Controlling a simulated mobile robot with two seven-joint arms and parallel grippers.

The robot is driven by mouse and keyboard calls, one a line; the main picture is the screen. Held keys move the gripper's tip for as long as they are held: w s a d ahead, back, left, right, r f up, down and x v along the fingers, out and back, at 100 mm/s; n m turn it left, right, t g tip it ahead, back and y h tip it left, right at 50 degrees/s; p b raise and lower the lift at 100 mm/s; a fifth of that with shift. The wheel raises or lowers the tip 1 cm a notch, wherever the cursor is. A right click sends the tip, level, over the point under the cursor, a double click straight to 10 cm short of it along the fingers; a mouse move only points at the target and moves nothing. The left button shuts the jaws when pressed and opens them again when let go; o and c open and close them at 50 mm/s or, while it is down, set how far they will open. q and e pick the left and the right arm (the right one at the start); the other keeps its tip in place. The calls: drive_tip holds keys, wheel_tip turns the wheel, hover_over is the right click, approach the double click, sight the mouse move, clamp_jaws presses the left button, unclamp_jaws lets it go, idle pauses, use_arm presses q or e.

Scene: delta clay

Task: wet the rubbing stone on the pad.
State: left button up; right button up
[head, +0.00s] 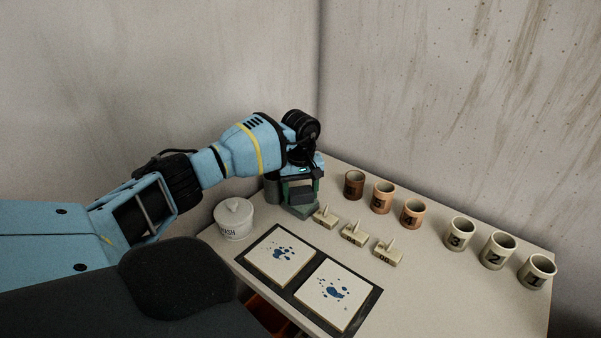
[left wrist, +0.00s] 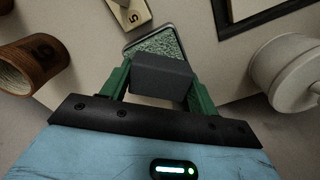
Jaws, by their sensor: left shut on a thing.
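My left gripper (head: 303,188) is shut on the rubbing stone, a dark grey block (head: 300,195), at the back left of the table. In the left wrist view the stone (left wrist: 162,74) sits between the two green fingers of the gripper (left wrist: 160,85). The pad (head: 304,211) is under the stone and partly hidden by it. In the left wrist view the pad (left wrist: 155,43) shows a speckled green surface with a pale rim. I cannot tell whether the stone touches the pad. My right gripper is not in view.
A white lidded jar (head: 233,220) stands left of the pad. Numbered cream blocks with pegs (head: 352,236) lie to its right. Brown cups (head: 383,198) and cream cups (head: 497,251) stand farther right. Two blue-spotted tiles (head: 335,294) lie in a dark frame in front.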

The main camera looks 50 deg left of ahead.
sight(300, 190)
use_arm(q)
drive_tip(key=shift+r+p, duration=1.25)
drive_tip(key=shift+r, duration=2.3)
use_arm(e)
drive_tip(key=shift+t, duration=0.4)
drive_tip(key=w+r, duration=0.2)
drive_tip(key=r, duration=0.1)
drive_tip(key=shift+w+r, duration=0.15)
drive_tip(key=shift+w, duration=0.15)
use_arm(q)
drive_tip(key=shift+f, duration=0.1)
